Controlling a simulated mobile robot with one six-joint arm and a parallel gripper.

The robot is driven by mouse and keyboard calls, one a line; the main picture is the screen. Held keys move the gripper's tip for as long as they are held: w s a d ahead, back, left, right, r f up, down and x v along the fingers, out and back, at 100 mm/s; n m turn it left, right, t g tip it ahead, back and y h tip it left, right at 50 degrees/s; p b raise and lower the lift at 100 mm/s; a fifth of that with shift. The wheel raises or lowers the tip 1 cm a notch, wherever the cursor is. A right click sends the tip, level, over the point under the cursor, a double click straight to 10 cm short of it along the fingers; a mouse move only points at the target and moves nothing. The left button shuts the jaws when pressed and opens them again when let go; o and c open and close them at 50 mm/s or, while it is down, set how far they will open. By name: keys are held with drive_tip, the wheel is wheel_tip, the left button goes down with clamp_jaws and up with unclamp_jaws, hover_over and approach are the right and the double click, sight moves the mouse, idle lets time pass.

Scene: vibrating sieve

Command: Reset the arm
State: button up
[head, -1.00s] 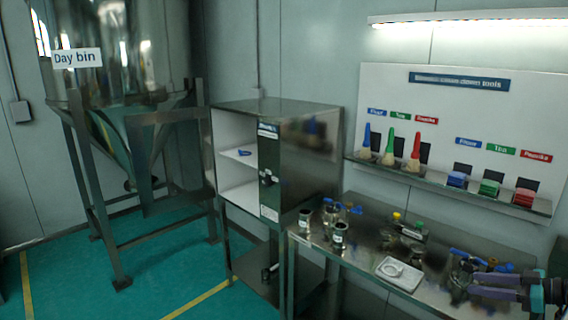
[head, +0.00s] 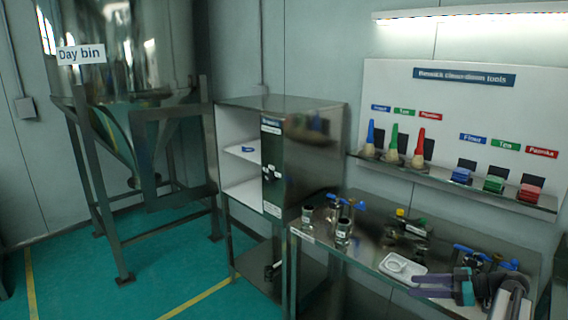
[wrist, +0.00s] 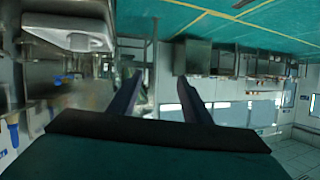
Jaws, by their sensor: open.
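My gripper (head: 432,286) is at the lower right of the head view, in front of the steel bench (head: 345,258). Its two dark fingers point left and hold nothing. In the wrist view my gripper (wrist: 160,92) shows its two fingers spread apart with nothing between them. Part of my arm beyond the wrist is cut off by the head view's lower right edge.
A white tray (head: 402,268) lies on the bench close to my gripper. Jars (head: 343,231) and blue-handled items stand along the bench. A tool board (head: 465,110) with brushes hangs behind. An open steel cabinet (head: 240,170) and the day bin (head: 120,60) stand left. Green floor there is clear.

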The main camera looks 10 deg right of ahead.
drive_tip(key=w+a+f+n+g+y+b, duration=0.1)
drive_tip(key=w+a+f+g, duration=0.15)
drive_tip(key=a+f, duration=0.7)
drive_tip(key=w+a+f+n+g+y+b, duration=0.1)
drive_tip(key=w+a+f+g, duration=0.15)
drive_tip(key=a+f, duration=0.7)
drive_tip(key=s+a+f+g+b, duration=0.1)
drive_tip(key=s+a+f+g, duration=0.15)
drive_tip(key=a+f, duration=0.35)
drive_tip(key=s+a+f+g+h+b, duration=0.1)
drive_tip(key=s+a+f, duration=0.2)
drive_tip(key=a, duration=0.5)
drive_tip(key=s+a+f+g+b, duration=0.1)
drive_tip(key=s+a+f+g, duration=0.15)
drive_tip(key=a+f, duration=0.35)
drive_tip(key=s+a+f+m+g+h+b, duration=0.1)
drive_tip(key=s+a+f+g+h, duration=0.15)
drive_tip(key=s+a+f, duration=0.4)
drive_tip(key=s+a+f+m+g+h+b, duration=0.1)
drive_tip(key=s+a+f+g+h, duration=0.15)
drive_tip(key=s+f, duration=0.75)
drive_tip(key=s+d+f+m+t+h, duration=0.1)
drive_tip(key=s+d+f+m+h, duration=0.1)
drive_tip(key=s+d+m+h, duration=0.4)
drive_tip(key=shift+s+d+f+m+b, duration=0.3)
drive_tip(key=shift+s+d+m, duration=0.25)
drive_tip(key=shift+d+m, duration=0.6)
